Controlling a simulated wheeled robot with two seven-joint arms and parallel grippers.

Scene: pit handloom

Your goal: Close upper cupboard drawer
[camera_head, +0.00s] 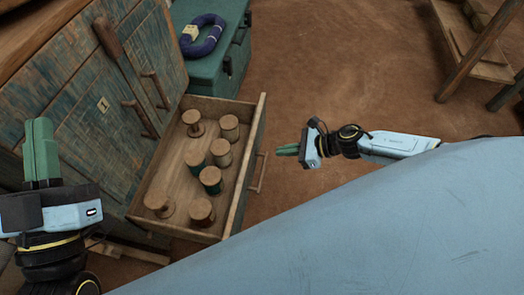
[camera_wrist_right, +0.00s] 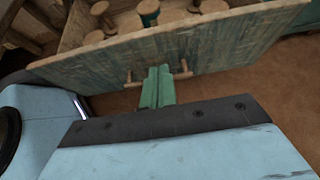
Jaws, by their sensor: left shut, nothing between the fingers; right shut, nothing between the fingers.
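The upper cupboard drawer (camera_head: 183,207) stands pulled out from the worn blue-green cupboard (camera_head: 70,90). Several wooden spools lie in it, some with dark green thread. Its front (camera_wrist_right: 200,45) carries a wooden bar handle (camera_head: 260,173), which also shows in the right wrist view (camera_wrist_right: 185,70). My right gripper (camera_head: 280,150) is shut and empty, to the right of the drawer front in the head view. In the right wrist view its fingers (camera_wrist_right: 158,72) point at the front around the handle; I cannot tell if they touch. My left gripper (camera_head: 40,122) is shut and empty, near the cupboard at the left.
A teal chest (camera_head: 205,70) with a coiled purple rope (camera_head: 203,35) on it stands behind the drawer. A wooden bench or frame (camera_head: 475,45) is at the top right. The brown floor between is clear.

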